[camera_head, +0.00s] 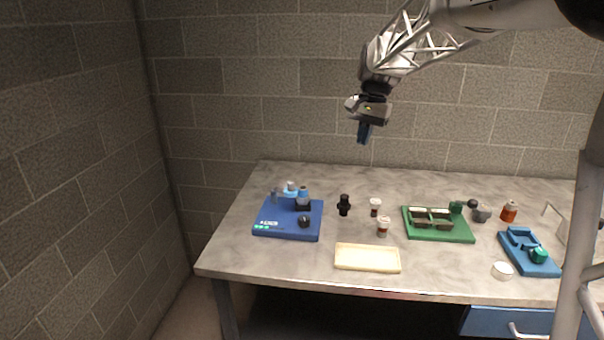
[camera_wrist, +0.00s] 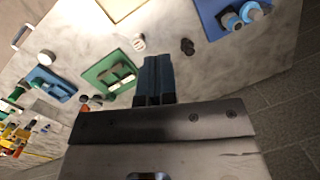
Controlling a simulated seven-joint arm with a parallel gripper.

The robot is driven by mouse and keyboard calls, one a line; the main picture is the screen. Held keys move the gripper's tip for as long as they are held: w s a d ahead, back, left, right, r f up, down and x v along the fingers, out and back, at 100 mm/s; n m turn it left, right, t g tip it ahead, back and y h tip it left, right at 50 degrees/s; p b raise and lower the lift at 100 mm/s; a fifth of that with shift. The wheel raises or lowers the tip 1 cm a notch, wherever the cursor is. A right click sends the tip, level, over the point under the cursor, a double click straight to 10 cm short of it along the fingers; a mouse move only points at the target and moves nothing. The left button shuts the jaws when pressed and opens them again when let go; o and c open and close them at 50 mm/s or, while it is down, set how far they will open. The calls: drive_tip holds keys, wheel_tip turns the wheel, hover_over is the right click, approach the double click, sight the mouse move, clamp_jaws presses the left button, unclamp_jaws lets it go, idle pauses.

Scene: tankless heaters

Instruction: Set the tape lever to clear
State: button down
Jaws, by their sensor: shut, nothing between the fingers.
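My gripper (camera_head: 364,133) is high above the back of the table, pointing down, with its dark blue fingers shut and empty. The shut fingers also show in the wrist view (camera_wrist: 154,78). A blue device (camera_head: 288,217) at the left of the table has light blue upright parts, a black knob (camera_head: 304,221) and small unreadable markings. A second blue device (camera_head: 528,252) at the right has a raised frame and a green knob (camera_head: 538,255). I cannot tell which part is the tape lever, nor its setting. My gripper touches neither device.
A cream tray (camera_head: 367,258) lies at the front. Two cups (camera_head: 383,227) and a black object (camera_head: 344,205) stand between. An orange bottle (camera_head: 509,211) and a white round dish (camera_head: 502,270) are at the right.

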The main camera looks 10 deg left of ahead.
sight(291, 188)
drive_tip(key=w+a+f+m+g, duration=0.1)
drive_tip(key=w+a+f, duration=0.4)
drive_tip(key=w+a, duration=0.3)
drive_tip(key=w+a+f+m+g, duration=0.1)
drive_tip(key=w+a+f, duration=0.5)
drive_tip(key=w, duration=0.9)
drive_tip(key=shift+a+f+g+y, duration=0.2)
drive_tip(key=shift+a+g+y, duration=0.1)
drive_tip(key=shift+a, duration=0.75)
drive_tip(key=s+a+f, duration=0.3)
drive_tip(key=s+f, duration=0.3)
drive_tip(key=f, duration=0.3)
drive_tip(key=shift+s+a, duration=0.4)
drive_tip(key=shift+f, duration=0.1)
